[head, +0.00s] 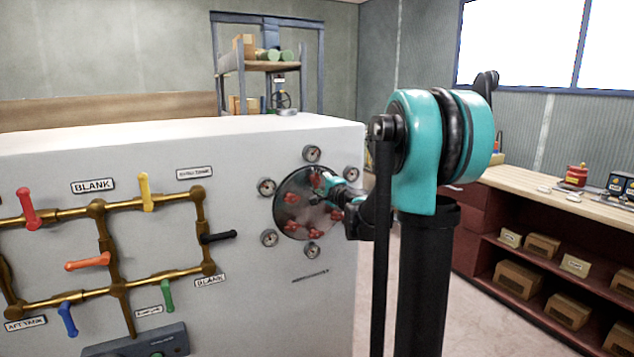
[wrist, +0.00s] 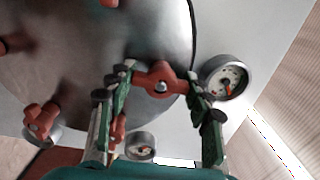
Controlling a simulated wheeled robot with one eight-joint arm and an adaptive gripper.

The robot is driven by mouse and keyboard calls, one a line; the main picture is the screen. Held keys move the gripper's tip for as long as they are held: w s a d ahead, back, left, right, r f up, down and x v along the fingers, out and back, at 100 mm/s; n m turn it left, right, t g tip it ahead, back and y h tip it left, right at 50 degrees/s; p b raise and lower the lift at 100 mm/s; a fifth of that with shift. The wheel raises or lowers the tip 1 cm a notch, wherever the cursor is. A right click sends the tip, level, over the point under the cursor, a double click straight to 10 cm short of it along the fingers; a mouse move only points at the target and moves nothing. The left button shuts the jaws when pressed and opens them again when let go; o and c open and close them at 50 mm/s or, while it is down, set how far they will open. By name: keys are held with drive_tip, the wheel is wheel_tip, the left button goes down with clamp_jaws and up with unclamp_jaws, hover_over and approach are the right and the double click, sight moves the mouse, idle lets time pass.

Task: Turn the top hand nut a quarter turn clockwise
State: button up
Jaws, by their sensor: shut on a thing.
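The round dark metal plate (head: 301,212) is on the face of the white cabinet, with several red hand nuts around its rim. My gripper (head: 328,181) reaches the plate's upper right part from the right, and hides part of this area. In the wrist view, my gripper (wrist: 165,90) has its green fingers on either side of one red hand nut (wrist: 160,83) and is shut on it. The held nut's central stud end shows between the fingers. In the head view, a bit of red at the plate's top shows beside the fingertips.
Small dial gauges ring the plate; one (wrist: 228,78) is close to my right finger in the wrist view. Another red nut (wrist: 42,118) is at the lower left there. Brass pipes with coloured valve levers (head: 146,192) are to the left. A wooden-topped bench (head: 540,187) is at right.

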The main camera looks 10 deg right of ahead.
drive_tip(key=o, duration=1.2)
drive_tip(key=shift+c, duration=0.2)
drive_tip(key=v, duration=1.2)
drive_tip(key=s+a+f+n+g, duration=0.4)
drive_tip(key=s+f+n, duration=0.1)
drive_tip(key=s+f, duration=0.35)
drive_tip(key=s+a+f+n+g, duration=0.4)
drive_tip(key=s+a+f+n, duration=0.15)
drive_tip(key=s+f, duration=0.3)
drive_tip(key=s+d+f+n+g+h, duration=0.4)
drive_tip(key=s+d+f, duration=0.5)
drive_tip(key=s+f, duration=0.3)
drive_tip(key=shift+s+f+g+h, duration=0.25)
drive_tip(key=shift+s+g+h, duration=0.25)
drive_tip(key=shift+s+h, duration=0.45)
